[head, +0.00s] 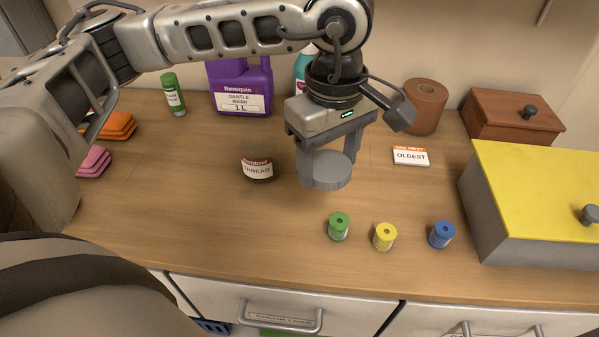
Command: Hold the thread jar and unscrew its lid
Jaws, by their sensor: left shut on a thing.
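The thread jar (257,171) stands upright on the wooden counter, left of the picture's middle, with a red and white label reading THREAD. My left gripper (329,165) is to the right of the jar and apart from it, pointing down. It is shut on a flat round grey lid (331,174), with one finger on each side. The lid is off the jar. I cannot tell how high the lid is above the counter. My right gripper is not in view.
Green (339,226), yellow (384,237) and blue (441,234) spools stand in front. A yellow-topped grey box (490,222) is at right. Behind are a small card (410,156), a brown roll (425,106), a wooden box (512,117) and a purple jug (240,86). The left-front counter is clear.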

